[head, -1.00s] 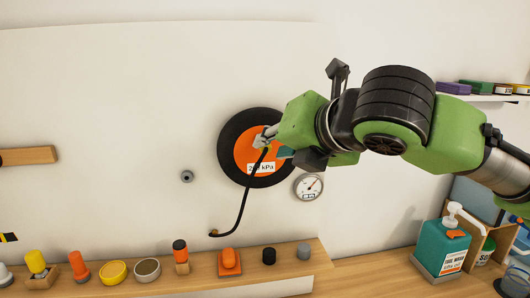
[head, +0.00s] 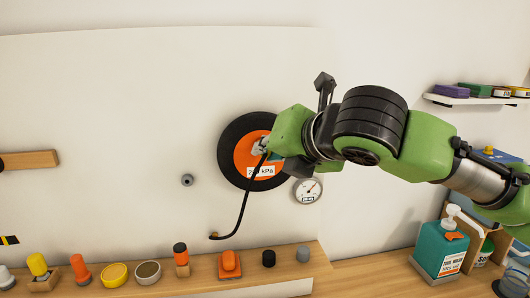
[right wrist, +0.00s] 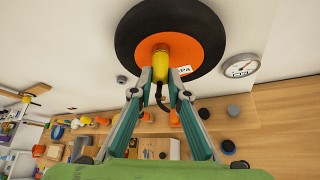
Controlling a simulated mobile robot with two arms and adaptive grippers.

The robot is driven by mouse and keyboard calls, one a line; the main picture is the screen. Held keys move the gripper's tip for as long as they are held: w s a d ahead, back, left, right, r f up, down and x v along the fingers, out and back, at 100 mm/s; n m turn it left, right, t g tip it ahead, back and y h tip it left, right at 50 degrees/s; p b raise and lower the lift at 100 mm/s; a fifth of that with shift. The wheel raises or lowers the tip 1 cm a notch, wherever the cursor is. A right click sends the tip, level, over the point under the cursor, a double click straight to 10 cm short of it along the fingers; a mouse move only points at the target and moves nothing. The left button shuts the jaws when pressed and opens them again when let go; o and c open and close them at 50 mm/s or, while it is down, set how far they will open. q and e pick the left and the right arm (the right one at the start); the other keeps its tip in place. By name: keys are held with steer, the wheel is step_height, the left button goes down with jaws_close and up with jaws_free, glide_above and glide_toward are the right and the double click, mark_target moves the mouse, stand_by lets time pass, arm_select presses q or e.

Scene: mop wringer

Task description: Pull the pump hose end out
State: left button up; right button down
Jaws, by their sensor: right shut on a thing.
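The pump hose end (right wrist: 160,68) is a yellow fitting at the orange hub of the black-tyred wheel (head: 228,150) on the white wall panel. A brass-coloured collar shows where it meets the hub. My right gripper (right wrist: 160,92) is shut on the hose end, with a teal finger on each side. In the head view, the right gripper (head: 263,147) is in front of the hub and partly hides it. The black hose (head: 244,205) hangs from the fitting in a curve to the lower panel. My left gripper is not in view.
A round gauge (head: 308,190) sits right of the wheel, and a grey round socket (head: 187,180) left of it. Below, a wooden ledge (head: 205,285) carries several coloured knobs and cups. A teal soap bottle (head: 441,248) stands at right. The panel left of the wheel is mostly clear.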

steer(key=shift+s, duration=0.15)
steer(key=shift+s+d, duration=0.25)
steer(key=shift+s, duration=0.9)
steer(key=shift+s+d, duration=0.25)
steer(key=shift+s, duration=0.85)
